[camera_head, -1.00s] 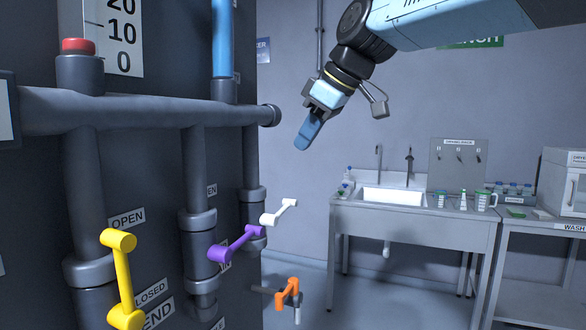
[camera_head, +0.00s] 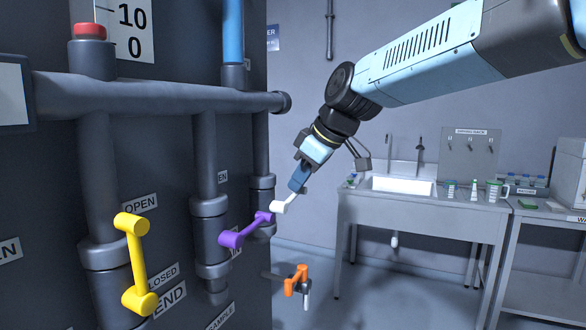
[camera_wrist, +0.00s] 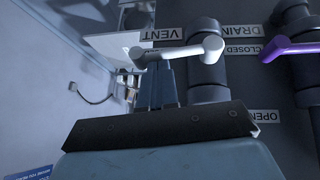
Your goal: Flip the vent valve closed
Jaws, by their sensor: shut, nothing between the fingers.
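The vent valve's white handle (camera_head: 281,207) sticks out sideways from the pipe at the tank's right edge. In the wrist view the white handle (camera_wrist: 180,51) runs across from its hub at the pipe to a round knob on the left, near an upside-down VENT label (camera_wrist: 162,33). My gripper (camera_head: 297,182) is shut and empty, pointing down at the handle. In the wrist view the fingertips (camera_wrist: 158,66) are right by the handle, close to its knob end. I cannot tell whether they touch it. My fingers hide part of the handle in the head view.
A purple handle (camera_head: 246,230) is just left of the white one. A yellow handle (camera_head: 136,265) is further left, and an orange handle (camera_head: 296,279) is low down. A horizontal pipe (camera_head: 165,99) crosses the tank. A sink bench (camera_head: 420,208) stands behind.

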